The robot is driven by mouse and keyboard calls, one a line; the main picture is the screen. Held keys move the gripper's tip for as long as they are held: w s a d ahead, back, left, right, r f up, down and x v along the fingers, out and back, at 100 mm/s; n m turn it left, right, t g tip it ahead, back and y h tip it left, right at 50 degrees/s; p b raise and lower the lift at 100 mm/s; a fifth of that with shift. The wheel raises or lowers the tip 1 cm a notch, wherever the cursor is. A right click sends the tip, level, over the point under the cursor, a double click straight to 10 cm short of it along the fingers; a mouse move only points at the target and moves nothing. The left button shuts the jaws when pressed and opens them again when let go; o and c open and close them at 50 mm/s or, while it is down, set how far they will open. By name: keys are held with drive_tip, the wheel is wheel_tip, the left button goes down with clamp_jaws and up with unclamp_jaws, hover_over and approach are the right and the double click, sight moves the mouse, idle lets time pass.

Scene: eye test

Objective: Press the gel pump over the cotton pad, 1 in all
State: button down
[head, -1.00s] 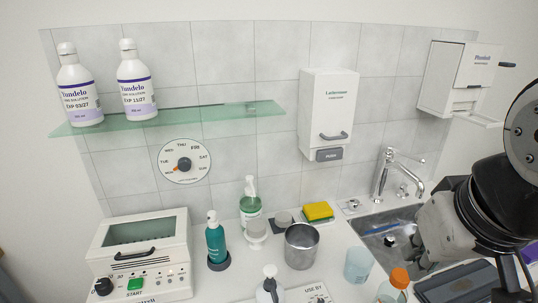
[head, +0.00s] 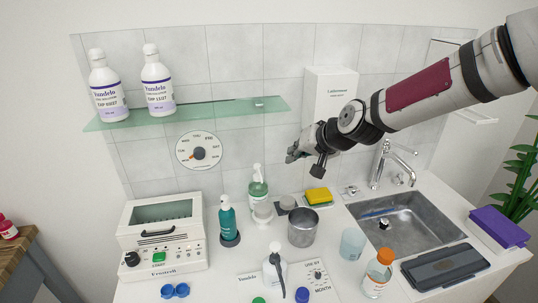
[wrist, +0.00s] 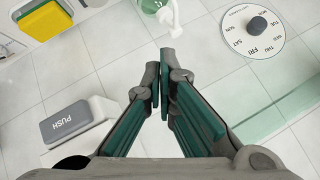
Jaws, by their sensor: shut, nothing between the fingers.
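A white pump bottle with a green label (head: 257,190) stands at the back of the counter against the tiles. A small round white piece (head: 263,211), possibly the cotton pad on a stand, sits in front of it. A teal bottle with a white pump (head: 228,222) stands to its left on a dark base. I cannot tell for certain which pump holds the gel. My gripper (head: 293,153) is shut and empty, above and right of the green-label bottle, in front of the tiles. In the wrist view my fingertips (wrist: 160,92) meet; part of a white-and-green bottle (wrist: 158,8) shows beyond them.
A metal cup (head: 303,230), a yellow-green sponge (head: 318,196) and another pump bottle (head: 274,274) stand nearby. A glass shelf (head: 215,110) and wall dial (head: 198,150) are left of my gripper. A white dispenser (head: 330,95) is partly behind my arm. The sink (head: 405,218) is at right.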

sight(259, 171)
drive_tip(key=shift+w+a+r+m+t+y, duration=0.15)
drive_tip(key=shift+w+r+m+t+y, duration=0.25)
drive_tip(key=shift+w+r, duration=0.6)
drive_tip(key=shift+w+f, duration=0.1)
drive_tip(key=shift+f, duration=0.1)
drive_tip(key=s+f+x, duration=0.1)
drive_tip(key=s+x, duration=0.1)
drive_tip(key=x, duration=1)
drive_tip(key=shift+a+f, duration=0.6)
drive_tip(key=shift+w, duration=0.15)
